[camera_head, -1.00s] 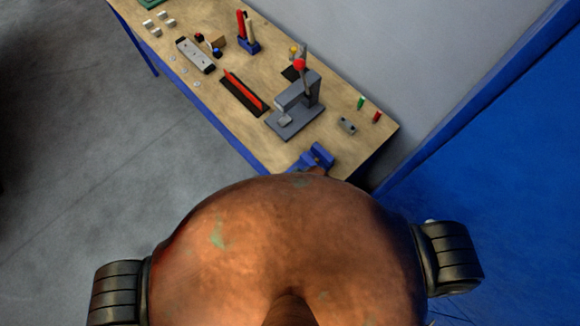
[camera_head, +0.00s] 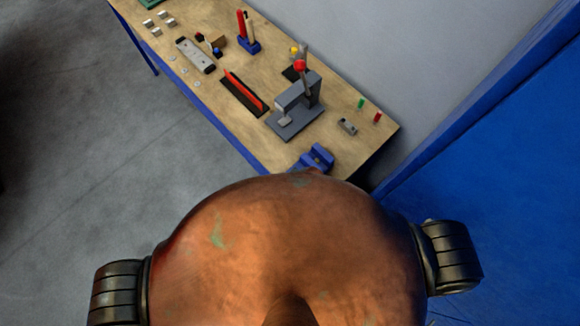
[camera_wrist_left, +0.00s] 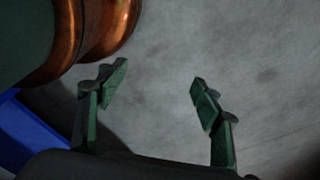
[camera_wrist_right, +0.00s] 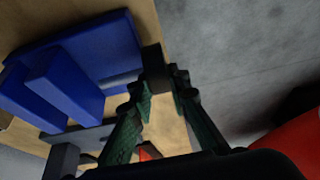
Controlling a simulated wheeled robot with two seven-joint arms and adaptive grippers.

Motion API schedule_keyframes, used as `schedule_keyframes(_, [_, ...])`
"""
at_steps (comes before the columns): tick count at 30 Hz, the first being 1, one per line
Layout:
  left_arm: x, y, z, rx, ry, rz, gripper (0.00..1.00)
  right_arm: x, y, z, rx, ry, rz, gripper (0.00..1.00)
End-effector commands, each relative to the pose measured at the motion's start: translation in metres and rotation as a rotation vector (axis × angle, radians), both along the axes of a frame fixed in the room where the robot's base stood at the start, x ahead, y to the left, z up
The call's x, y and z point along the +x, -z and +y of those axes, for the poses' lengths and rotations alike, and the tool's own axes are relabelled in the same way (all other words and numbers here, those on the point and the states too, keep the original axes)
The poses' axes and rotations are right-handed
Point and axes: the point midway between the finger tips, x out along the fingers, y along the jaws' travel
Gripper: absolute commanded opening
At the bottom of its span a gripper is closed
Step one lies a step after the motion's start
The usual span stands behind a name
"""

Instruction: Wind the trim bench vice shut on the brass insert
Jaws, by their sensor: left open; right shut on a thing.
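The blue bench vice (camera_head: 318,156) sits at the near right end of the workbench in the head view, partly hidden by my own body. In the right wrist view the vice (camera_wrist_right: 105,48) fills the upper left, with a grey metal screw (camera_wrist_right: 122,80) running from it toward a dark vice handle (camera_wrist_right: 153,60). My right gripper (camera_wrist_right: 162,84) is shut on this handle. I cannot make out the brass insert. My left gripper (camera_wrist_left: 150,82) is open and empty over the grey floor, away from the bench. Neither gripper shows in the head view.
The workbench (camera_head: 205,98) holds a grey press (camera_head: 297,105), a red tool in a black tray (camera_head: 244,92), a blue tool holder (camera_head: 249,45) and a grey block (camera_head: 347,126). The floor left of the bench is clear. A wall stands behind it.

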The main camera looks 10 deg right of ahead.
Motion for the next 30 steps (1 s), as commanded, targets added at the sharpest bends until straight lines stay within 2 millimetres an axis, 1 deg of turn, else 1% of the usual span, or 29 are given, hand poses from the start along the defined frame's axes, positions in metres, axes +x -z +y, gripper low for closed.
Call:
schedule_keyframes(9, [0.006, 0.0, 0.0, 0.0, 0.001, -0.007, 0.6, -0.001, 0.001, 0.0, 0.004, 0.0, -0.004, 0.0])
schedule_keyframes(14, [0.01, 0.0, 0.0, 0.0, 0.001, -0.012, 0.6, -0.002, 0.002, -0.002, 0.026, 0.0, -0.036, 0.0])
schedule_keyframes(22, [0.01, 0.006, 0.0, -0.001, 0.001, -0.013, 0.6, -0.007, 0.004, -0.005, 0.123, -0.001, -0.17, 0.0])
schedule_keyframes(30, [0.009, 0.024, 0.0, 0.0, 0.001, -0.012, 0.6, -0.011, 0.008, -0.007, 0.242, -0.002, -0.332, 0.0])
